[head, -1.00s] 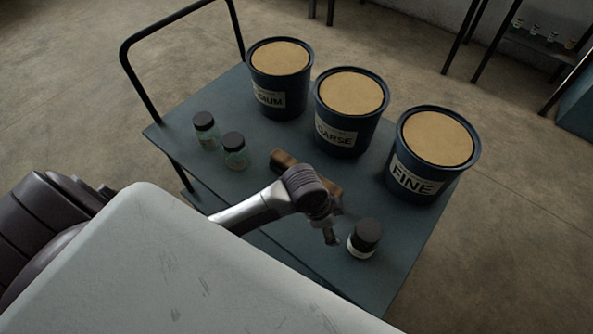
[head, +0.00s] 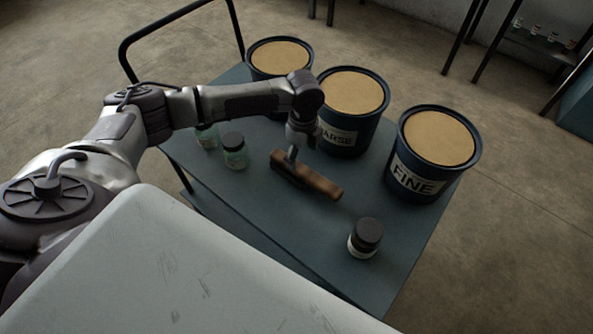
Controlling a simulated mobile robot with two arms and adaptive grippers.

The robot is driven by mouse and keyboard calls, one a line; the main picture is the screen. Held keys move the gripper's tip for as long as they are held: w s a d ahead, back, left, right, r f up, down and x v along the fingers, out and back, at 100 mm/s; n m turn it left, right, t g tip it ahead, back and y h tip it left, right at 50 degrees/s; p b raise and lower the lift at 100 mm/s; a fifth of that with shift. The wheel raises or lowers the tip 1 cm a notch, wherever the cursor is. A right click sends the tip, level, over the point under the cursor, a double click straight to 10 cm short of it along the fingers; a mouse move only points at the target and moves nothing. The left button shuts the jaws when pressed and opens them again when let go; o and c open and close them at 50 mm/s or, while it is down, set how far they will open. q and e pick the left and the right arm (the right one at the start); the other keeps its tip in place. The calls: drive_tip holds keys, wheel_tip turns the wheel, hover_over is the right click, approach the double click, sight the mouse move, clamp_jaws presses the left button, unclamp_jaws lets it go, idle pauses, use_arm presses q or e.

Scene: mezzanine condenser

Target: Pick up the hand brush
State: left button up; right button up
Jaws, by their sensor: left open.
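The hand brush (head: 318,182) is brown, with a wooden handle pointing to the lower right, and lies on the dark trolley top (head: 312,232). My left gripper (head: 291,156) points down at the far left part of the brush. It is open. One finger shows against the brush's upper edge; whether it touches cannot be told. The brush is mostly in plain sight, with a little hidden behind the finger. My right gripper is not in view.
Three dark tubs of tan material, the left one (head: 279,53), the middle one (head: 353,93) and the FINE one (head: 437,137), stand along the far side. Dark-lidded jars stand left of the brush (head: 234,152) and near the front edge (head: 366,238). The trolley top between brush and front jar is clear.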

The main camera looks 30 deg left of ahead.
sight(304, 169)
use_arm(q)
wheel_tip(304, 169, down, 3)
drive_tip(key=shift+f, duration=0.1)
drive_tip(key=f, duration=0.4)
drive_tip(key=shift+s+d, duration=0.2)
drive_tip(key=shift+d, duration=0.15)
drive_tip(key=shift+f, duration=0.65)
drive_tip(key=c, duration=1.4)
wheel_tip(304, 169, up, 10)
drive_tip(key=shift+r, duration=0.1)
drive_tip(key=shift+c, duration=0.2)
